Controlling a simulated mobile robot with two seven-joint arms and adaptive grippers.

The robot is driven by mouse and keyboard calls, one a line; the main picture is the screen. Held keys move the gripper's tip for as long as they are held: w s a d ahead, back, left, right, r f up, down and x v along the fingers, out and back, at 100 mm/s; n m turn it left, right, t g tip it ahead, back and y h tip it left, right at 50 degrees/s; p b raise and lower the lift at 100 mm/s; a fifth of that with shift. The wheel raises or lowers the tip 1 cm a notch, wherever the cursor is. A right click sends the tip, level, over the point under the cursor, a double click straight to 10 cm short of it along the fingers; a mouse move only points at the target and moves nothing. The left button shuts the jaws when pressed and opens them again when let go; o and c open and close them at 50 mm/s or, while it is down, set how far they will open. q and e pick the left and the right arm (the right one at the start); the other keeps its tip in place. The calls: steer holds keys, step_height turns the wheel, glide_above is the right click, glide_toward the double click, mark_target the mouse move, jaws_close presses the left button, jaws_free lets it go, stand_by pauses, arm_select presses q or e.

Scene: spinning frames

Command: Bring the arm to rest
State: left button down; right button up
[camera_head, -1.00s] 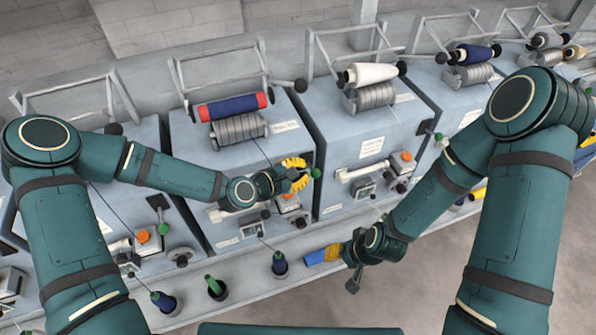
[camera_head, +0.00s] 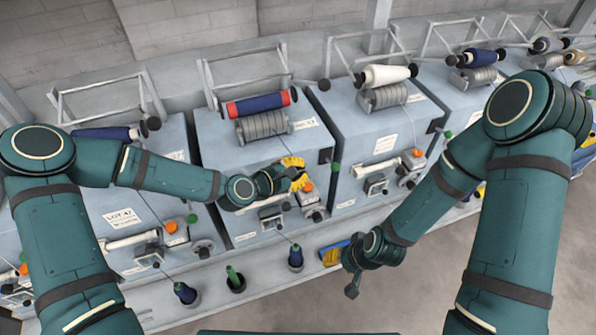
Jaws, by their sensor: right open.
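My left arm reaches in from the left, and its gripper (camera_head: 293,180) is in front of a grey-blue spinning machine (camera_head: 215,140). Yellow ridged parts (camera_head: 292,162) show at its fingers; whether they belong to the gripper or the machine is unclear, as is the finger gap. My right arm bends down from the right, and its gripper (camera_head: 355,275) hangs low over the front ledge's edge and floor. It is open, with a dark finger pointing down. I see nothing held in it. A yellow and blue item (camera_head: 334,255) is just left of it.
A row of machines with spools, such as a blue one with red ends (camera_head: 258,103) and a white one (camera_head: 386,76), fills the back. Bobbins (camera_head: 295,256) stand on the front ledge (camera_head: 265,277). The grey floor (camera_head: 420,290) at lower right is clear.

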arm_select(q)
steer(key=shift+d, duration=0.1)
stand_by(0.3)
steer(key=s+a+f+m+g+y+b, duration=0.2)
steer(key=s+f+m+g+y+b, duration=0.15)
steer(key=s+f+m, duration=0.75)
steer(key=s+a+f+m+g+y+b, duration=0.1)
steer(key=s+a+f+m+g+y, duration=0.1)
steer(key=s+a+f, duration=0.5)
steer(key=shift+s+a+f+m+g+y, duration=0.35)
steer(key=shift+s+f+m+g, duration=0.15)
steer(key=shift+f+m+g, duration=0.55)
steer(key=shift+r, duration=0.15)
